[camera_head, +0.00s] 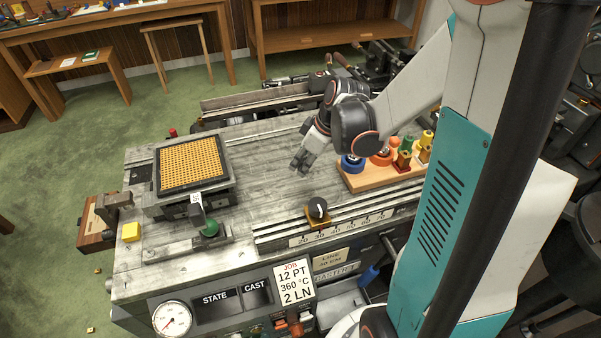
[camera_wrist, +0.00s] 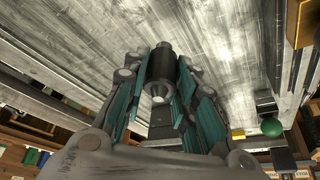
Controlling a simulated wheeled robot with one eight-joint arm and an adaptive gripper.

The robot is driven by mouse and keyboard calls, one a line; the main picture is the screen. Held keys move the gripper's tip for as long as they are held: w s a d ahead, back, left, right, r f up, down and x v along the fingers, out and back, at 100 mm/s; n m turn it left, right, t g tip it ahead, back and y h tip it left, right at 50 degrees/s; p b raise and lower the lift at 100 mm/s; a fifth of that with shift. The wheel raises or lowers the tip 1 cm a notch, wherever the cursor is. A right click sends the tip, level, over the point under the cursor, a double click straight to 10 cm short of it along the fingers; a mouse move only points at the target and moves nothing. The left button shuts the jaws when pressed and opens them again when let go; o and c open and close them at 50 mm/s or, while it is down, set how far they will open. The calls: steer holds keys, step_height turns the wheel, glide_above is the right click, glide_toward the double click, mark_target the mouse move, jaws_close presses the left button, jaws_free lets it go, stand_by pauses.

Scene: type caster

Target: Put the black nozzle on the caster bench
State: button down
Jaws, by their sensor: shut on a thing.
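The black nozzle (camera_wrist: 159,66) shows in the wrist view as a dark cylinder with a pale metal cone end towards the camera. My gripper (camera_head: 300,166) is shut on it, with the teal-lined fingers on either side. In the head view the gripper hangs over the middle of the caster bench (camera_head: 262,160), left of the wooden rack. I cannot make out the nozzle in the head view. The bench's grey, worn top also fills the upper part of the wrist view (camera_wrist: 225,40). I cannot tell whether the nozzle touches the bench.
A wooden rack (camera_head: 352,183) with blue, orange, green and yellow pieces stands right of my gripper. A tray with a yellow grid (camera_head: 191,163) sits at the left. A black knob (camera_head: 318,208) and numbered scale lie along the front. The bench between tray and rack is clear.

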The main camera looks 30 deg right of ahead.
steer(key=shift+f+b, duration=0.75)
steer(key=shift+f, duration=1.4)
steer(key=shift+f, duration=0.2)
steer(key=c, duration=1.3)
jaws_free()
steer(key=shift+r, duration=0.1)
steer(key=shift+r, duration=0.25)
steer(key=p+v, duration=0.4)
steer(key=v, duration=0.7)
steer(key=shift+s+d+r, duration=0.1)
steer(key=shift+s+r, duration=0.05)
steer(key=shift+r, duration=0.2)
